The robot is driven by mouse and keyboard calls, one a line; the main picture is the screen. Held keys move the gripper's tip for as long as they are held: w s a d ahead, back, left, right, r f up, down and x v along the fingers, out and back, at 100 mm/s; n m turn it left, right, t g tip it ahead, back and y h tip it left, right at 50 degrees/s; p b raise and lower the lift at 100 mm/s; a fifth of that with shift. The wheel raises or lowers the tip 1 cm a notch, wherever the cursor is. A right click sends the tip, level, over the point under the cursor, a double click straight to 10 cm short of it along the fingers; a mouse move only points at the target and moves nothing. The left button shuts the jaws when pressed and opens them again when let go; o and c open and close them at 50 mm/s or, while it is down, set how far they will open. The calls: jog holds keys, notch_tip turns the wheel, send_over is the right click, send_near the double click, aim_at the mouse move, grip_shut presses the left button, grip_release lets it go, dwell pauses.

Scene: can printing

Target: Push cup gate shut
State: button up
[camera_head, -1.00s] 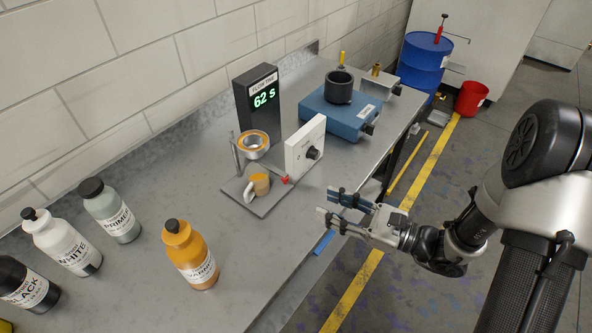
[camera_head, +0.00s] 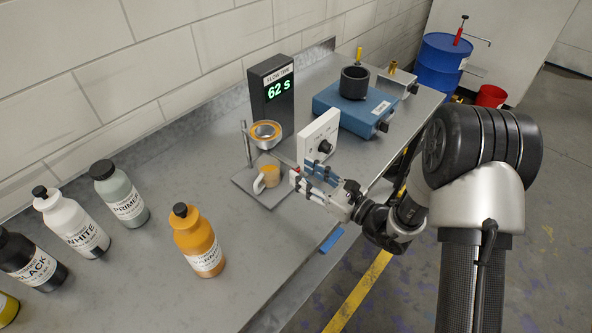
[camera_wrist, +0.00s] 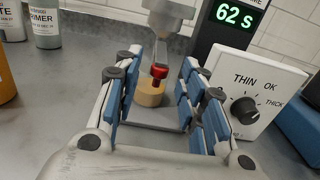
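The flow cup (camera_head: 265,133), a metal ring-topped cup with orange liquid inside, is held on a stand over a grey base plate. A cream mug (camera_head: 267,178) with orange liquid stands below it. In the wrist view the cup's underside (camera_wrist: 168,14) is at the top, with the red gate knob (camera_wrist: 159,71) just below, and the mug (camera_wrist: 150,95) behind. My gripper (camera_head: 297,177) is at the right edge of the base plate. Its blue-padded fingers are apart, with the knob appearing between them in the wrist view (camera_wrist: 158,75); I cannot tell whether they touch it.
A white dial panel (camera_head: 318,138) stands close right of the gripper, and the black timer (camera_head: 272,95) reading 62 s stands behind. The orange varnish bottle (camera_head: 196,240) stands front left. The blue machine (camera_head: 352,110) is farther back. Bench space is clear left of the plate.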

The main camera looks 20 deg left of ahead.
aim_at(299, 171)
jog(key=shift+x, duration=1.8)
jog(key=shift+c, duration=0.5)
grip_shut()
